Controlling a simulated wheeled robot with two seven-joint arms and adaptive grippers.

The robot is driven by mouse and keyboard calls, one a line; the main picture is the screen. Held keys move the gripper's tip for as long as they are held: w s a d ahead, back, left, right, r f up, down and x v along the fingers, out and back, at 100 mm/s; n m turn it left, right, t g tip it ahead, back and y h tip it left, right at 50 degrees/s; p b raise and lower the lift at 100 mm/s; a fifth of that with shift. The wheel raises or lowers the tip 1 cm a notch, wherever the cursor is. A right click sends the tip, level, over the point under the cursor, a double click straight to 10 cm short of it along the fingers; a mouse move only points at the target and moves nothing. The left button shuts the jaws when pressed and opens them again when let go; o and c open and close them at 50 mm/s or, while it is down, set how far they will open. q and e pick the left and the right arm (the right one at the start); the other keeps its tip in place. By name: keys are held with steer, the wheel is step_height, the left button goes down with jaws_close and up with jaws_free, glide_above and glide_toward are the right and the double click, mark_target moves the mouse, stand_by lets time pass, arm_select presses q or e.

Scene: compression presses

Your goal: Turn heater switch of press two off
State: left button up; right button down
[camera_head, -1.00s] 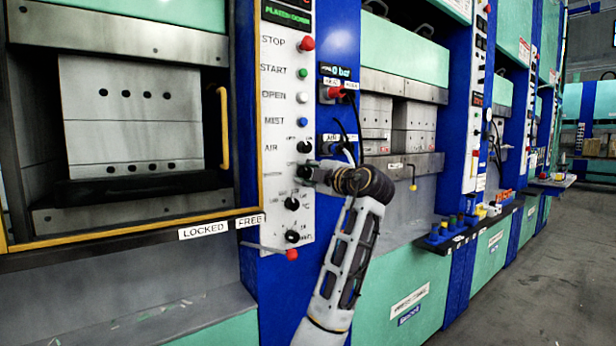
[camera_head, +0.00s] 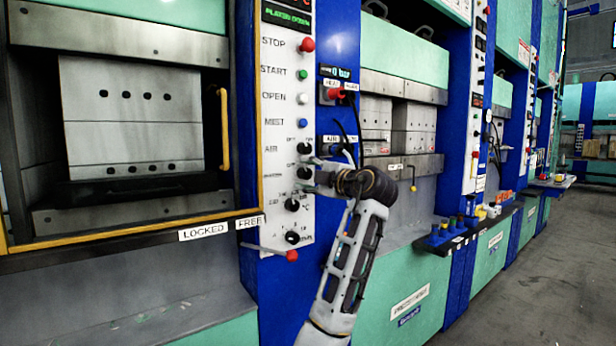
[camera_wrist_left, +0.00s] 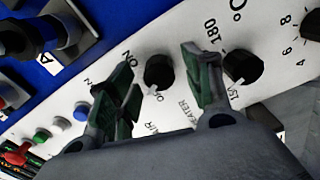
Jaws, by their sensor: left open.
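The heater switch (camera_head: 304,172) is a black rotary knob on the white control panel (camera_head: 272,130), below the AIR knob (camera_head: 304,148). It also shows in the left wrist view (camera_wrist_left: 158,72), between my fingers, with a white pointer mark near the OFF lettering. The AIR knob is hidden behind a finger in the wrist view. My right gripper is not in view.
A temperature knob (camera_head: 292,204) sits just below, and another knob (camera_head: 292,237) lower. Push buttons, including a red stop button (camera_head: 307,44), line the panel above. A red-tipped lever (camera_head: 291,255) projects below. A yellow handle (camera_head: 224,128) stands left; another press stands right.

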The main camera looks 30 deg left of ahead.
arm_select(q)
steer(key=v, duration=1.1)
steer(key=shift+d+f, duration=0.1)
stand_by(0.5)
